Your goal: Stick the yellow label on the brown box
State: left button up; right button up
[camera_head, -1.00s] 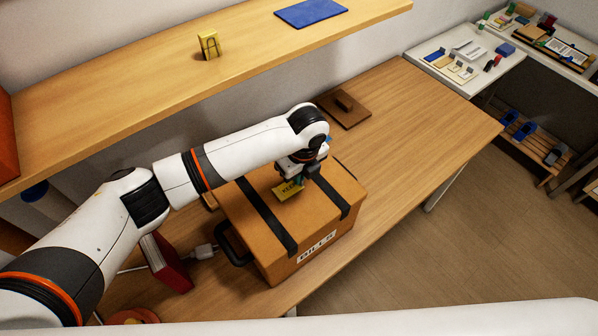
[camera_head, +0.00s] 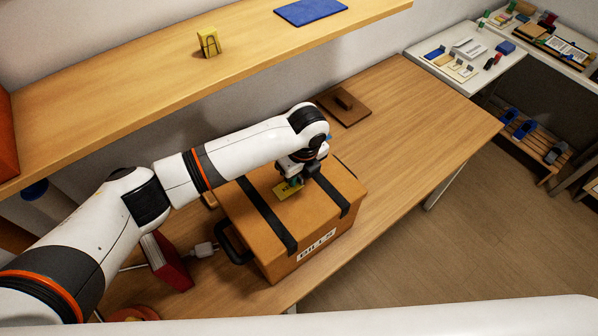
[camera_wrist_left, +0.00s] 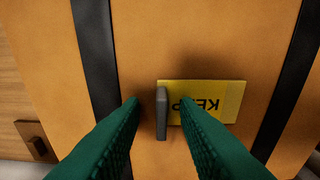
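The brown box (camera_head: 315,225) stands on the wooden table, with two black straps over its lid and a "BILLS" tag on its front. The yellow label (camera_head: 283,190), marked "KEEP", lies flat against the lid between the straps; it also shows in the left wrist view (camera_wrist_left: 232,100). A grey tab (camera_wrist_left: 162,112) stands up at the label's edge. My left gripper (camera_head: 298,181) is just above the lid. In the left wrist view its green fingers (camera_wrist_left: 159,104) are apart on either side of the tab, with gaps to it. My right gripper is out of view.
A shelf (camera_head: 130,95) runs above the table at the back, with a yellow clip-like block (camera_head: 209,42) and a blue pad (camera_head: 311,12). A red binder (camera_head: 167,262) stands left of the box. A brown board (camera_head: 343,108) lies behind it. The table's right part is clear.

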pick_arm(q)
notch_tip(320, 180, up, 12)
jog(key=s+b, duration=0.1)
jog(key=b, duration=0.1)
jog(key=shift+s+d+b, duration=0.15)
jog(key=shift+d+b, duration=0.25)
jog(key=shift+f, duration=0.1)
dwell(0.4)
